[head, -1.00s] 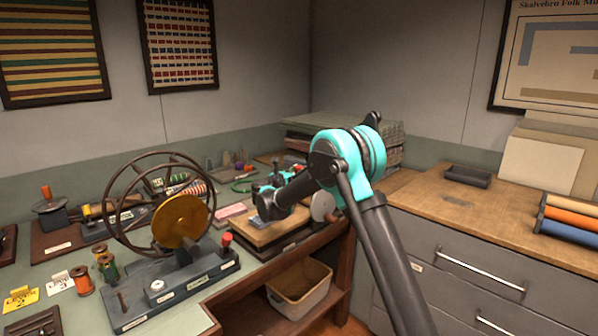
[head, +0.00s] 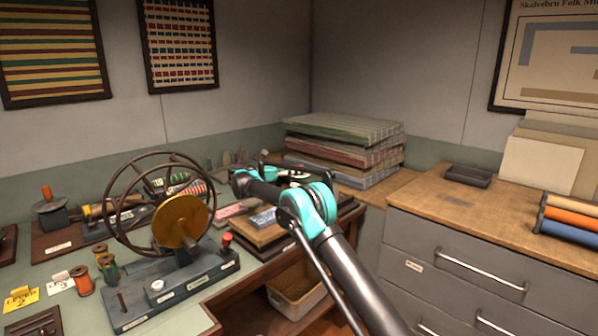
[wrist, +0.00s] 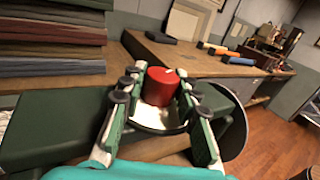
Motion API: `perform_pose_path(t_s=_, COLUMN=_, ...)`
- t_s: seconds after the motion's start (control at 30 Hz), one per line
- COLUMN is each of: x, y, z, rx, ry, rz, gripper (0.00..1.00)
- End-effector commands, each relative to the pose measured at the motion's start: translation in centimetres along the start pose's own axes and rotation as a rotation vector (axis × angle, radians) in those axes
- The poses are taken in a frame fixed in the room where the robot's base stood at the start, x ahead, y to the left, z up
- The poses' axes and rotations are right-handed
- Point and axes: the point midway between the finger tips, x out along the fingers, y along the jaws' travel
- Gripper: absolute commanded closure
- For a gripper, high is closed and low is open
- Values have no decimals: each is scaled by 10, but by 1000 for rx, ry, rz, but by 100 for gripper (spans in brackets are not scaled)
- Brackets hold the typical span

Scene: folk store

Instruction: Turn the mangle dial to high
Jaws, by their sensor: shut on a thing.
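The red dial (wrist: 161,87) is a short upright cylinder on a pale round plate (wrist: 150,122), on top of the dark green mangle (wrist: 50,132) in the wrist view. My gripper (wrist: 162,88) has one finger on each side of the dial and is shut on it. A small light mark shows near the dial's top edge; I cannot read any setting. In the head view my arm covers the dial and most of the mangle.
Stacked folded cloths (head: 345,140) stand behind the mangle. A wheeled winder (head: 180,220) is on the bench to the left. A drawer cabinet (head: 440,205) with a small dark tray (head: 468,176) is to the right. A bin (head: 298,288) sits below.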

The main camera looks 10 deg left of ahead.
Motion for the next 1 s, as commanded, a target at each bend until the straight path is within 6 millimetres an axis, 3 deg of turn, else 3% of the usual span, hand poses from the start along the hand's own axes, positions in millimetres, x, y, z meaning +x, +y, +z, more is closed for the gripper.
perform_pose_path(t_s=0.87, x=0, y=0, z=0, rx=-1, ry=5, rz=-97, gripper=99)
perform_pose_path(t_s=0.9, x=0, y=0, z=0, rx=-1, ry=5, rz=-97, gripper=67)
perform_pose_path(t_s=1.0, x=0, y=0, z=0, rx=-1, ry=5, rz=-97, gripper=55)
